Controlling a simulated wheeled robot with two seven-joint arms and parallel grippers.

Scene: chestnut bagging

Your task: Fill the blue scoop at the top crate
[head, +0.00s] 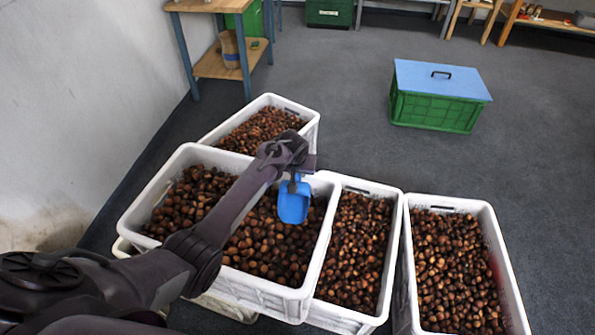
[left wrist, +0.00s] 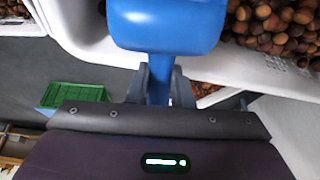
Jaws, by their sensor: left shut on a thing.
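The blue scoop (head: 294,203) hangs with its bowl downward over the right part of the top crate (head: 262,291), a white crate full of brown chestnuts. No chestnuts show on the scoop's visible face. My left gripper (head: 293,178) is shut on the scoop's handle above the bowl. In the left wrist view the scoop (left wrist: 167,28) is at the top, with its handle between the fingers (left wrist: 158,80). Whether the bowl's edge touches the chestnuts, I cannot tell. My right gripper is not in view.
More white chestnut crates stand behind (head: 309,132) and to the right (head: 397,225), with another at far right (head: 505,270). A green box with a blue lid (head: 440,80) stands on open floor at the back right. A wooden table (head: 222,66) stands by the left wall.

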